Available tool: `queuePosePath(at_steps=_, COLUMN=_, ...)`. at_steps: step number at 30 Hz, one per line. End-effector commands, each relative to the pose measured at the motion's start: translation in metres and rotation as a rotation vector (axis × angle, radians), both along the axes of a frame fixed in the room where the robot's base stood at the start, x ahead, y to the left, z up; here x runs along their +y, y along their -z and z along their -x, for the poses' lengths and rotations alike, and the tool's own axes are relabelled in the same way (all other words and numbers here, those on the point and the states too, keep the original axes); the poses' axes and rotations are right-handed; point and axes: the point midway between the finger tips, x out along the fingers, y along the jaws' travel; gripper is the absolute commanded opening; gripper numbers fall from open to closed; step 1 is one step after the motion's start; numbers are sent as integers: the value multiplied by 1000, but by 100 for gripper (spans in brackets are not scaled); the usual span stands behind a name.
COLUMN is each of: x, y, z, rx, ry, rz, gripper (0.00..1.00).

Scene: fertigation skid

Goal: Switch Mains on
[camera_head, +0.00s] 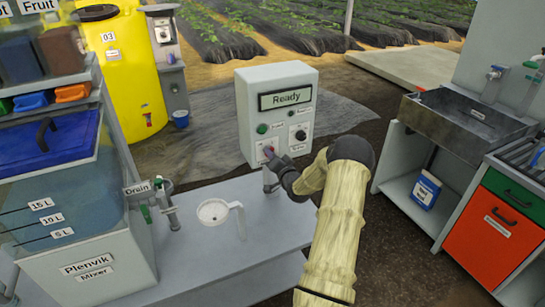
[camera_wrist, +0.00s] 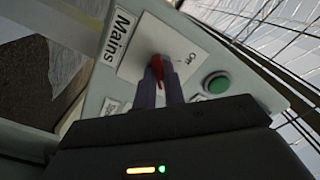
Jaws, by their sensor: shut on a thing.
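The grey control box (camera_head: 245,112) stands at the far end of the grey bench, and its display (camera_head: 286,97) reads "Ready". The Mains switch is low on its front face, mostly hidden behind my gripper (camera_head: 270,165) in the head view. My gripper (camera_wrist: 159,82) is shut on the red handle, one finger on each side. I cannot tell the handle's exact setting.
A green button (camera_wrist: 216,83) is close beside the Mains plate, and a black selector (camera_head: 300,133) is to its right in the head view. A white strainer (camera_head: 214,211) and the Plenvik mixer tank (camera_head: 92,240) are to the left. A sink (camera_head: 448,118) is at right.

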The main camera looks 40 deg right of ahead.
Motion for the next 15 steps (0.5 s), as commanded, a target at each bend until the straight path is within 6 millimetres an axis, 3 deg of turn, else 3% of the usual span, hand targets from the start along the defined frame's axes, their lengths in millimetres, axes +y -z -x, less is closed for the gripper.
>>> queuePosePath(at_steps=7, x=0, y=0, z=0, rx=1, ry=0, rz=-2, gripper=0)
queuePosePath(at_steps=8, x=0, y=0, z=0, rx=0, ry=-1, rz=-2, gripper=13)
queuePosePath(at_steps=11, x=0, y=0, z=0, rx=0, ry=-1, rz=-2, gripper=32)
queuePosePath(at_steps=15, x=0, y=0, z=0, rx=0, ry=0, rz=-1, gripper=33)
